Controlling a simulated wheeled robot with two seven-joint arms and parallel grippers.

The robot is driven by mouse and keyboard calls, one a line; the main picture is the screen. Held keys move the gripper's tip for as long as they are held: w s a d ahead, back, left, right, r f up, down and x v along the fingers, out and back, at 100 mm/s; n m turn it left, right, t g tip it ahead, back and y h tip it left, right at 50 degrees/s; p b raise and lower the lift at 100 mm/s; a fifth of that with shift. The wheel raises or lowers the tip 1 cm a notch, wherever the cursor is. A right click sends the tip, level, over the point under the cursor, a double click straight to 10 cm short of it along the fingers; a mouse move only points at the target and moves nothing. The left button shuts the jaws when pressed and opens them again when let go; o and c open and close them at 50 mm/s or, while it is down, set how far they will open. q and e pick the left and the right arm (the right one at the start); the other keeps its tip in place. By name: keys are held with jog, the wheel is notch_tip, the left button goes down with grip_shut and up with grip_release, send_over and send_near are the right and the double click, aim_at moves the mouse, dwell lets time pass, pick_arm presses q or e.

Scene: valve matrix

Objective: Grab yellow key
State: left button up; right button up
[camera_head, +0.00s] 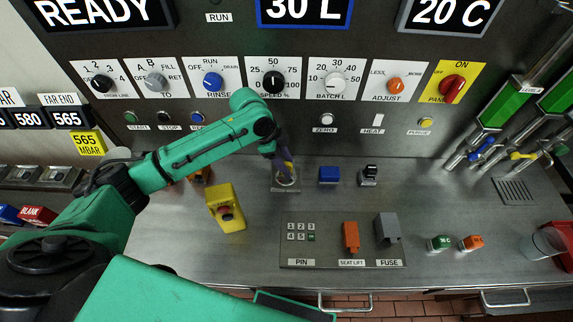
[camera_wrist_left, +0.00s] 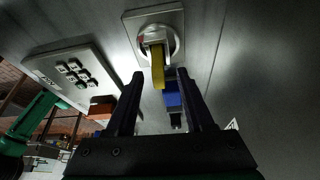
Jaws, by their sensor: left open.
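The yellow key (camera_wrist_left: 157,66) stands in a round key switch on a square metal plate (camera_wrist_left: 172,13) in the left wrist view. In the head view the plate (camera_head: 285,189) lies on the steel counter, and the key (camera_head: 288,166) is partly hidden by my left gripper. My left gripper (camera_head: 283,160) is open and reaches down over the key switch. In the left wrist view its two dark fingers (camera_wrist_left: 161,76) lie on either side of the key's near end; contact cannot be told. My right gripper is not in view.
A blue block (camera_head: 329,174) and a black switch (camera_head: 369,174) stand right of the key switch. A yellow emergency-stop box (camera_head: 225,208) is to the left. A keypad panel (camera_head: 330,256) lies nearer, and the knob wall (camera_head: 335,120) rises behind.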

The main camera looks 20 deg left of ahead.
pick_arm(q)
jog(key=shift+s+d+f, duration=0.1)
jog(key=shift+f, duration=0.05)
grip_shut()
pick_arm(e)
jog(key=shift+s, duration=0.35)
